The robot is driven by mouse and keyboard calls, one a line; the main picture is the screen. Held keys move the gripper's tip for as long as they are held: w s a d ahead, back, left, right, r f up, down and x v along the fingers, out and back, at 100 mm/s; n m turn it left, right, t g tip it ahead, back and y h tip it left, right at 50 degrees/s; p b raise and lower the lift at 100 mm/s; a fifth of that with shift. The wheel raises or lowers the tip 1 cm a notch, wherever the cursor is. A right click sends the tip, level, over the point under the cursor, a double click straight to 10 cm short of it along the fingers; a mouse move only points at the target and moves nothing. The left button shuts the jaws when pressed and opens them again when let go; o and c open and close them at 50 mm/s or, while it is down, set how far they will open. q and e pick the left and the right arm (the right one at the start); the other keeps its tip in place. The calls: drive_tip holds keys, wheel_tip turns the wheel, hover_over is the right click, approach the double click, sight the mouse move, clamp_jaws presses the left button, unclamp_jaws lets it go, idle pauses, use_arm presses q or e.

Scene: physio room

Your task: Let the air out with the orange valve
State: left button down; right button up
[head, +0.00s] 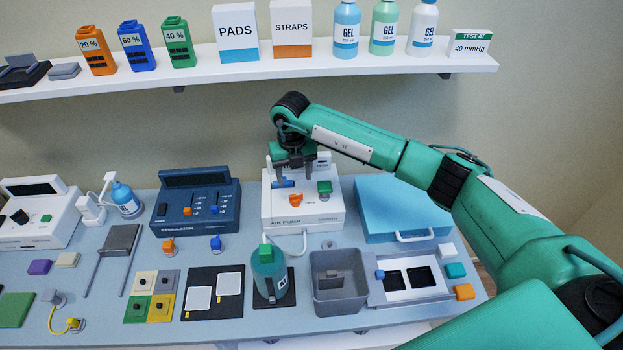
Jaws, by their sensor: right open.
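The orange valve (296,200) is a small lever on the front of the white air pump (322,210). My right gripper (295,174) hangs over the pump with its fingers pointing down and spread. The gap between them looks empty. The fingertips are a little above and behind the orange valve, and seem apart from it. A green knob (324,188) sits to the right of the valve. A blue part (283,183) shows at the left fingertip; I cannot tell if they touch. The gripper hides much of the pump's back part. My left gripper is out of view.
The blue stimulator (196,205) stands left of the pump, and a light blue case (402,207) lies to the right. In front are a green-capped bottle (268,270) and a grey bin (340,299). A loaded white shelf (220,65) runs above the table.

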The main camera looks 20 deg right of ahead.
sight(296, 195)
drive_tip(key=shift+w+d+f, duration=0.15)
drive_tip(key=shift+d, duration=0.1)
drive_tip(key=shift+f+p, duration=0.35)
drive_tip(key=shift+p, duration=0.05)
drive_tip(key=f, duration=0.1)
drive_tip(key=f+p, duration=0.1)
drive_tip(key=a+f+p, duration=0.1)
drive_tip(key=shift+s+f, duration=0.15)
drive_tip(key=shift+s, duration=0.1)
drive_tip(key=shift+w+d+f+p, duration=0.1)
drive_tip(key=shift+d+f+p, duration=0.1)
drive_tip(key=shift+f, duration=0.35)
drive_tip(key=shift+w+d+f+p, duration=0.1)
drive_tip(key=shift+f+p, duration=0.05)
drive_tip(key=shift+f, duration=0.7)
drive_tip(key=shift+s, duration=0.1)
drive_tip(key=shift+f, duration=0.1)
drive_tip(key=c, duration=1)
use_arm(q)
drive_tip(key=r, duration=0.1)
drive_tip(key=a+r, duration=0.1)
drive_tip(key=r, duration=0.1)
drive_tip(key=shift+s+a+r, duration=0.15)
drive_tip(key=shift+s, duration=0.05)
